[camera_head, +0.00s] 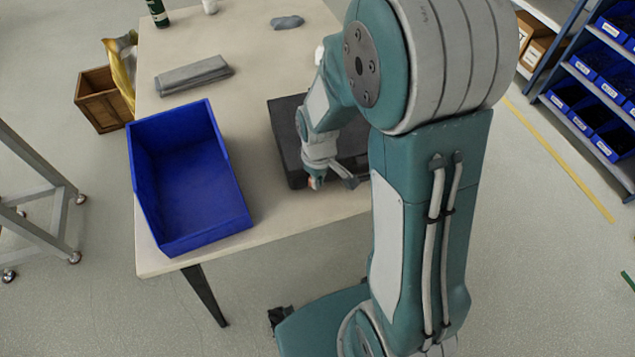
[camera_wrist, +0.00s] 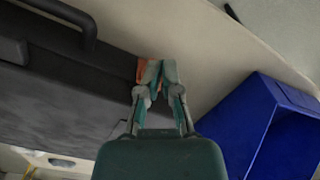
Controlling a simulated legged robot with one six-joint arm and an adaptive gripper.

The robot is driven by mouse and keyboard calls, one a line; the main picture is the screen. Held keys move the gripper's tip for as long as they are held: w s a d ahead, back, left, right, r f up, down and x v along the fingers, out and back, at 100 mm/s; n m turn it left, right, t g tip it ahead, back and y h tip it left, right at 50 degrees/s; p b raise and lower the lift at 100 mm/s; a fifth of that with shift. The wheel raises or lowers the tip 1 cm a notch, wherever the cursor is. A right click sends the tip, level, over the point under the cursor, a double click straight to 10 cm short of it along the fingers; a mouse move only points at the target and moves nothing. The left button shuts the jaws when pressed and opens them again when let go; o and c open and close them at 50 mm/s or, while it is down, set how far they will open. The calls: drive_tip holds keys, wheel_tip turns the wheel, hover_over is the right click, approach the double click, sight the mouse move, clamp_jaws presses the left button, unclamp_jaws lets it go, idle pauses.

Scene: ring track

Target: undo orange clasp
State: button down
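A dark grey case (camera_head: 288,122) lies on the table. It also fills the left of the wrist view (camera_wrist: 70,105), with its black handle at the upper left. The orange clasp (camera_wrist: 141,70) is on the case's edge, partly hidden by my fingers. My gripper (camera_wrist: 159,72) is right at the clasp, with its fingertips close together. Orange shows beside the left finger and a little between the fingers. Whether the clasp is pinched or only touched is unclear. In the head view my gripper (camera_head: 316,184) is low at the near edge of the case, with a speck of orange there.
A blue bin (camera_head: 240,190) stands left of the case, and also at the right of the wrist view (camera_wrist: 225,120). A wooden crate (camera_head: 100,100) is beside the table.

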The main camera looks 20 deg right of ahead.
drive_tip(key=shift+w+a+f, duration=0.1)
drive_tip(key=shift+w+f, duration=0.15)
drive_tip(key=shift+f, duration=0.15)
drive_tip(key=shift+s+f, duration=0.5)
drive_tip(key=shift+f, duration=0.3)
idle(1.1)
drive_tip(key=shift+s+r, duration=0.95)
drive_tip(key=shift+s, duration=0.1)
wheel_tip(320, 180, up, 6)
idle(0.8)
idle(0.3)
